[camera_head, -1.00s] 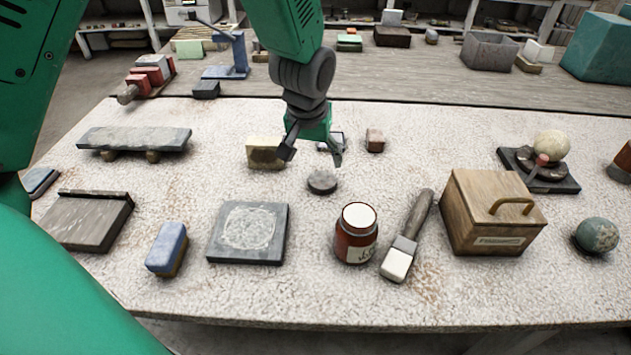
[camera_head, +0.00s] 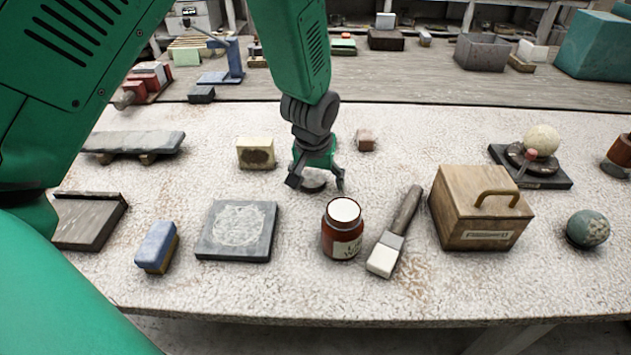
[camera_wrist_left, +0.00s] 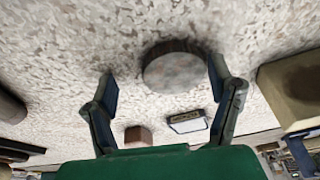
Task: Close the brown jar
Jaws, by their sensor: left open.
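The brown jar (camera_head: 342,232) stands upright on the table, with a pale whitish round area at its top and a label on its front. A dark round lid-like disc (camera_head: 313,181) lies flat on the table behind the jar, partly hidden by my gripper. My left gripper (camera_head: 316,184) is open and low over the disc. In the left wrist view the grey disc (camera_wrist_left: 174,66) lies between the spread fingers (camera_wrist_left: 163,84), nearer the right one; I cannot tell whether they touch. My right gripper is not in view.
A flat brush (camera_head: 393,240) lies right of the jar, and a wooden box (camera_head: 462,222) stands beyond it. A dark square slab (camera_head: 237,230) lies left. A yellowish block (camera_head: 256,152) and a small brown block (camera_head: 365,140) are near my gripper.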

